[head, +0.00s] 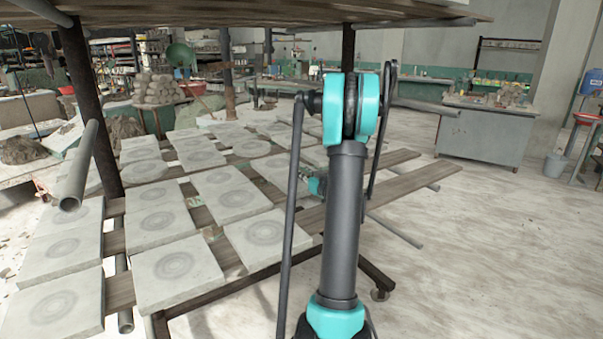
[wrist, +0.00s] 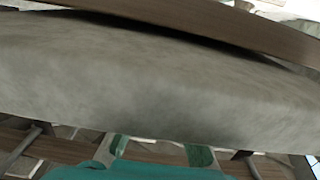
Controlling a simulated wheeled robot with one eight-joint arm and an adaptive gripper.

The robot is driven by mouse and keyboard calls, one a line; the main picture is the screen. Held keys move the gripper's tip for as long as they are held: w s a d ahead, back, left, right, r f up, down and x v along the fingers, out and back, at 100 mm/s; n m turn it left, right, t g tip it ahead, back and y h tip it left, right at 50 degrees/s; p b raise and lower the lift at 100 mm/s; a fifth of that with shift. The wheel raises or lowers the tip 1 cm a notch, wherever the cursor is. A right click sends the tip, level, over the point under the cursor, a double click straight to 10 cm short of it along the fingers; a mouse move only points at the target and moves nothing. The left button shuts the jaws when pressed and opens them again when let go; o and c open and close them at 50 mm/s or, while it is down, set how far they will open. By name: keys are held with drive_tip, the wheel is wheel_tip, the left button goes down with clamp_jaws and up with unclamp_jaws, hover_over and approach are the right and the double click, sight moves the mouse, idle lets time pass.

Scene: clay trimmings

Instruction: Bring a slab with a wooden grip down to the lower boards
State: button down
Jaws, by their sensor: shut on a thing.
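A thick grey slab (wrist: 150,80) fills most of the wrist view, very close to the camera. A brown wooden strip (wrist: 220,25) crosses above its upper edge; I cannot tell whether it is the slab's grip or a board. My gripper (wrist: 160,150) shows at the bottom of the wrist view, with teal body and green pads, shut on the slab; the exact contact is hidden. In the head view, my arm covers most of the gripper end. Lower wooden boards (head: 400,172) run across the rack, with many pale square slabs (head: 178,266) marked with rings.
A wooden upper shelf (head: 250,10) overhangs the rack. The bare board ends and open floor (head: 480,260) lie to the right. A grey cabinet (head: 485,135) stands farther back.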

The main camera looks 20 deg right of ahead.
drive_tip(key=shift+f, duration=0.3)
idle(0.6)
drive_tip(key=c, duration=1.4)
unclamp_jaws()
drive_tip(key=shift+o, duration=0.2)
wheel_tip(320, 180, up, 10)
drive_tip(key=shift+f, duration=0.1)
